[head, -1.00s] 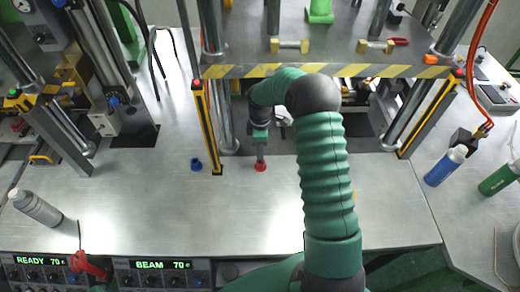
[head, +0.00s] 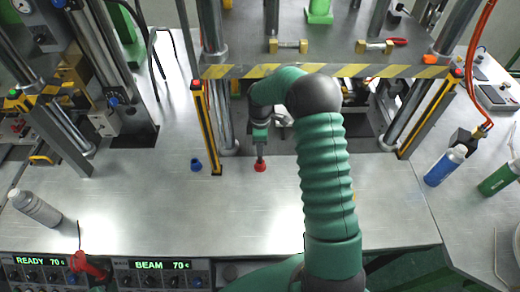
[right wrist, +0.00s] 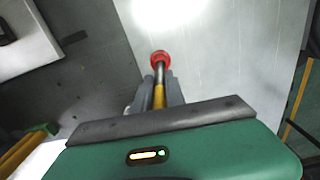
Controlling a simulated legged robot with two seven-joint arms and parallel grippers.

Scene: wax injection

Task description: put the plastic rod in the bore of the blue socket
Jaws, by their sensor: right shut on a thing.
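The blue socket (head: 196,165) stands on the metal table, left of the yellow-black post. My right gripper (head: 260,150) points down over a red socket (head: 260,167) to the right of that post. In the right wrist view its fingers (right wrist: 160,90) are shut on the plastic rod (right wrist: 159,94), which shows yellow between them. A grey, shiny length runs from the rod to the red socket, which also shows there (right wrist: 160,58). I cannot tell how deep the rod's end sits in it. My left gripper is not in view.
The press with its striped front edge (head: 330,71) overhangs the gripper's area. A yellow-black post (head: 207,125) stands between the two sockets. A grey bottle (head: 36,207) is at the left; blue (head: 445,165) and green (head: 498,179) bottles are at the right. The front table is clear.

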